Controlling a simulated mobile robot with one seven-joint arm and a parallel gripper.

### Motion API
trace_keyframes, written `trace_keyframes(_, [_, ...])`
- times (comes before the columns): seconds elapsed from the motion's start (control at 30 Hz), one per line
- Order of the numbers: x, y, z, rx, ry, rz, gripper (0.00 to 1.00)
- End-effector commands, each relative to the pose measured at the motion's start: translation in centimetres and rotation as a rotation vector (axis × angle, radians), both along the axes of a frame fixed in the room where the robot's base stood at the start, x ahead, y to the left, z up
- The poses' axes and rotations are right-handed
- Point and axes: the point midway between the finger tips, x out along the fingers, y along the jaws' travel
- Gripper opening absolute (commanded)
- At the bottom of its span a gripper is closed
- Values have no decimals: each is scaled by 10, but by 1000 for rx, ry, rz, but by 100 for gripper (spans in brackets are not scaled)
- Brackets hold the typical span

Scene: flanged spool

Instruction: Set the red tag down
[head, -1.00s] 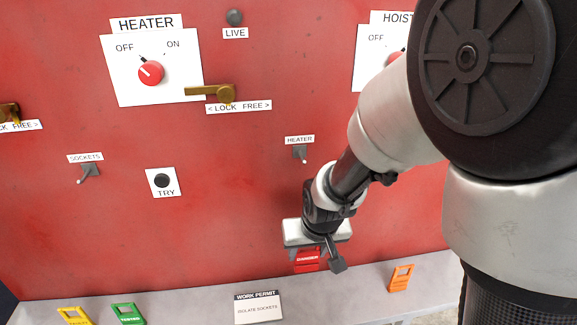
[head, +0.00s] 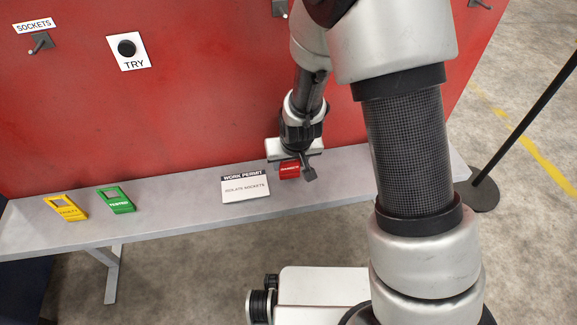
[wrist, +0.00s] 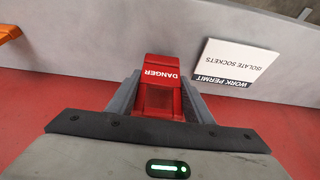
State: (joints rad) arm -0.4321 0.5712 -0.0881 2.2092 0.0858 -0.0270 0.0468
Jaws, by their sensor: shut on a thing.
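The red tag marked DANGER (head: 289,170) is between the fingers of my gripper (head: 292,163), just right of the work permit card in the head view. In the wrist view, the red tag (wrist: 160,72) sits between the two grey fingers of my gripper (wrist: 158,100), which are shut on it. Its lettered end sticks out past the fingertips over the grey shelf (wrist: 95,38). I cannot tell whether the tag touches the shelf.
The work permit card (head: 246,187) reads ISOLATE SOCKETS. A yellow tag (head: 66,208) and a green tag (head: 117,200) lie on the shelf's left part. An orange tag (wrist: 8,32) shows at the wrist view's edge. The red panel (head: 190,110) stands behind. Bare shelf lies between the green tag and card.

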Motion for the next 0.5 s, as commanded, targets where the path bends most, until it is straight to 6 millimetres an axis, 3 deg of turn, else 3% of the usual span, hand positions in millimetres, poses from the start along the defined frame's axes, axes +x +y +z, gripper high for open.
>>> trace_keyframes(0.07, [0,0,-11,0,0,0,25])
trace_keyframes(0.43, [0,0,-16,1,-1,0,25])
trace_keyframes(0.47, [0,0,-15,1,-1,0,48])
trace_keyframes(0.5, [0,0,-14,1,-1,0,55])
